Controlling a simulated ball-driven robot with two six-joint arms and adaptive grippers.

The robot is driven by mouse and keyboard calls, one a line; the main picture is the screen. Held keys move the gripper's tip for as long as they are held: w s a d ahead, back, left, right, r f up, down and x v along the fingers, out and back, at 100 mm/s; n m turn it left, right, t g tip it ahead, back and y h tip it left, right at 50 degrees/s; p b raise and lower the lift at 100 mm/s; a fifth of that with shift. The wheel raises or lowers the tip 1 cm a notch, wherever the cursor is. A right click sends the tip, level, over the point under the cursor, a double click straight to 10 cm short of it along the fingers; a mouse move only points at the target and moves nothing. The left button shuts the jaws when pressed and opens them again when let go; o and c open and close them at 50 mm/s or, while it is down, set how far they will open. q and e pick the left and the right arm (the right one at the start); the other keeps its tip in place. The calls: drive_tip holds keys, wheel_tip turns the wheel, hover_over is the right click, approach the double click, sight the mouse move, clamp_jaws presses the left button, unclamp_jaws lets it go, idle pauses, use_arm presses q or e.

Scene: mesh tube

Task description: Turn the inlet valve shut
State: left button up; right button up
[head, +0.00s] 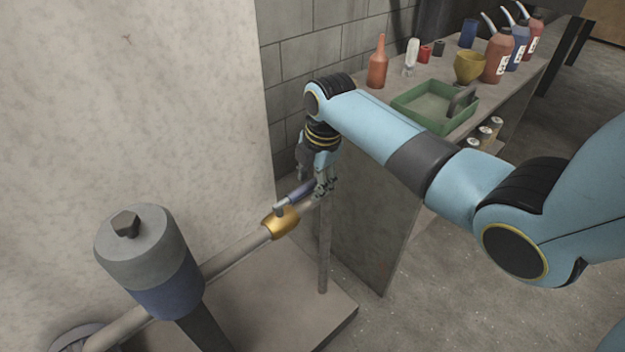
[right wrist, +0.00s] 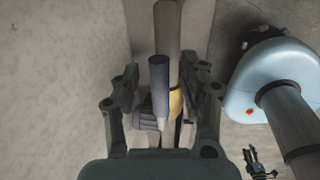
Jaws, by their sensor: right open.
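The inlet valve has a brass body (head: 281,222) on a grey pipe (head: 236,251) and a blue lever handle (head: 297,195). The lever runs roughly in line with the pipe. In the right wrist view the lever (right wrist: 159,78) stands beside the pipe (right wrist: 168,22), with part of the brass body (right wrist: 175,103) behind it. My right gripper (head: 323,183) is at the lever's far end; in its wrist view the open fingers (right wrist: 162,98) stand either side of the lever, with gaps. A small dark gripper, apparently my left (right wrist: 259,163), shows at the lower right; its jaw state is unclear.
A grey-and-blue cylinder (head: 150,258) stands on the pipe at the near left. A pale wall (head: 140,100) rises behind the pipe. A bench at the back right holds bottles, a yellow cup (head: 469,67) and a green tray (head: 408,112). A thin post (head: 324,250) stands below the gripper.

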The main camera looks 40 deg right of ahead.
clamp_jaws()
idle(0.3)
drive_tip(key=shift+s+r+m+p, duration=0.2)
drive_tip(key=shift+s+m+p, duration=0.15)
drive_tip(key=shift+p, duration=0.5)
drive_tip(key=s+a+m+g+h+p, duration=0.2)
drive_tip(key=s+a+m+p, duration=0.6)
drive_tip(key=m+p, duration=0.5)
drive_tip(key=shift+s+a+f+m+p, duration=0.15)
drive_tip(key=shift+a+m+p, duration=0.15)
drive_tip(key=shift+m, duration=1.95)
